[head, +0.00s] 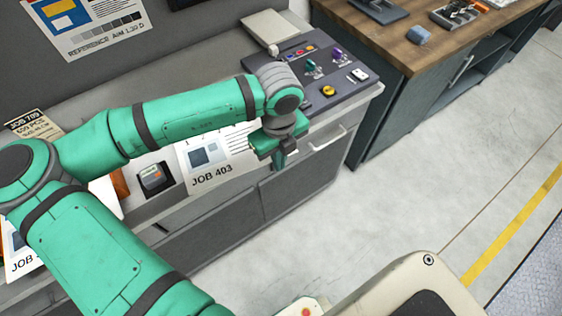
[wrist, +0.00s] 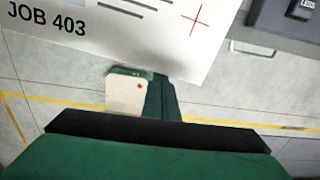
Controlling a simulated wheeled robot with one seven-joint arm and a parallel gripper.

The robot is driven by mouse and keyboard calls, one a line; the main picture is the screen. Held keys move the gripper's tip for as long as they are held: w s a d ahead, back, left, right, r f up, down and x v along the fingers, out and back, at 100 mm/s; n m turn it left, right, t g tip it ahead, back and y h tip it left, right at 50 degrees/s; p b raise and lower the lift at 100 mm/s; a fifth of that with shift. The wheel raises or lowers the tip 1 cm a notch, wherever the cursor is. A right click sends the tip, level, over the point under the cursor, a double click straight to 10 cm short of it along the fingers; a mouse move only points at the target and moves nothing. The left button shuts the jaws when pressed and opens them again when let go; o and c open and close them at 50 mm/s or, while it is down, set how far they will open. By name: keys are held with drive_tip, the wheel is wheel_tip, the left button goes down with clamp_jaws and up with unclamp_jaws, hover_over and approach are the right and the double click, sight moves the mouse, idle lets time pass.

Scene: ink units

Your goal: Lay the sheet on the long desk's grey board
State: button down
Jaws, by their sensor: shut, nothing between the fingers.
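A white sheet marked JOB 403 (head: 212,163) lies at the front of the grey desk (head: 190,75). In the wrist view the sheet (wrist: 140,35) fills the top left, and its near edge shows against the floor, seeming to overhang the desk front. My gripper (head: 280,158) is shut and empty at the sheet's right end, in front of the desk edge. In the wrist view the gripper fingers (wrist: 162,98) are close to the sheet's edge; I cannot tell whether they touch it. I cannot tell which surface is the grey board. My arm hides part of the desk.
A control panel (head: 345,75) with coloured knobs sits at the desk's right end. A small dark device (head: 155,178) stands left of the sheet. Another JOB sheet (head: 20,262) shows at lower left. A wood-topped bench (head: 450,50) stands at right. The floor (head: 400,190) between is clear.

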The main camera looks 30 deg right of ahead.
drive_tip(key=w, duration=0.5)
drive_tip(key=shift+w, duration=0.4)
drive_tip(key=shift+w+a, duration=0.2)
drive_tip(key=shift+w, duration=0.25)
drive_tip(key=shift+d, duration=0.1)
drive_tip(key=shift+s, duration=0.1)
drive_tip(key=shift+s+d, duration=0.1)
drive_tip(key=shift+s, duration=0.1)
